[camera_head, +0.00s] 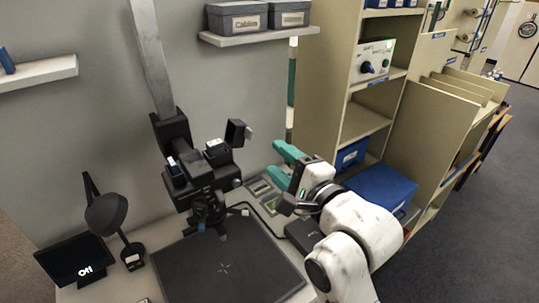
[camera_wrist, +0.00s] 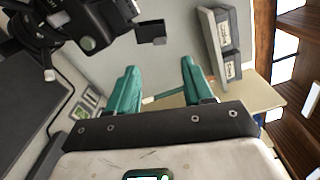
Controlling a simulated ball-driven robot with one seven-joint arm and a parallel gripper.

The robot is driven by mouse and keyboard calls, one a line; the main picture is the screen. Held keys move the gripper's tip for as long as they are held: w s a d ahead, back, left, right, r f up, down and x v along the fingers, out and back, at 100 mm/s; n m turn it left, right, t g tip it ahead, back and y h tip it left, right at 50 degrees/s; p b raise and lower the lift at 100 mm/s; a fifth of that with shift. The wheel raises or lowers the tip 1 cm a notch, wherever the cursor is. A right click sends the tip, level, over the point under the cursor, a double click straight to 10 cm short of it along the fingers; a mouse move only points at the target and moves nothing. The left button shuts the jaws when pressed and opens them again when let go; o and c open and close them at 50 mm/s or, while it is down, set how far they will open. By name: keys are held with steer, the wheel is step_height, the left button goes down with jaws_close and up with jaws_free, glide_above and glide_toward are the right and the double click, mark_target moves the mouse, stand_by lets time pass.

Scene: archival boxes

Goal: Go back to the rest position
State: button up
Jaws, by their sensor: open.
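My gripper (camera_head: 281,164) is raised in front of the shelving, right of the camera stand, in the head view. In the wrist view its two green fingers (camera_wrist: 158,88) are apart with nothing held between them. My white arm comes up from the bottom right of the head view. The black camera stand (camera_head: 203,165) stands close to the left of my gripper, and its camera body also shows at the top left of the wrist view (camera_wrist: 95,25). I see no contact between them.
A dark mat (camera_head: 230,268) lies on the desk, with a lamp (camera_head: 107,212) and a small screen (camera_head: 76,259) at left. A wall shelf (camera_head: 258,36) holds two grey boxes. A blue box (camera_head: 381,187) sits right, by beige shelving (camera_head: 335,60). The floor (camera_head: 480,230) at far right is clear.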

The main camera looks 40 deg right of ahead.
steer(key=shift+s, duration=0.35)
stand_by(0.3)
steer(key=s+f+n+g, duration=0.4)
steer(key=f+n, duration=0.1)
steer(key=f, duration=0.5)
steer(key=s+f+n+g, duration=0.4)
steer(key=s+f+n, duration=0.1)
steer(key=f, duration=0.5)
steer(key=s+f+n+g, duration=0.4)
steer(key=s+f+n, duration=0.1)
steer(key=s, duration=0.4)
steer(key=s+f+n+g, duration=0.5)
steer(key=s+f, duration=0.2)
steer(key=s, duration=0.2)
steer(key=shift+a+f+n, duration=0.3)
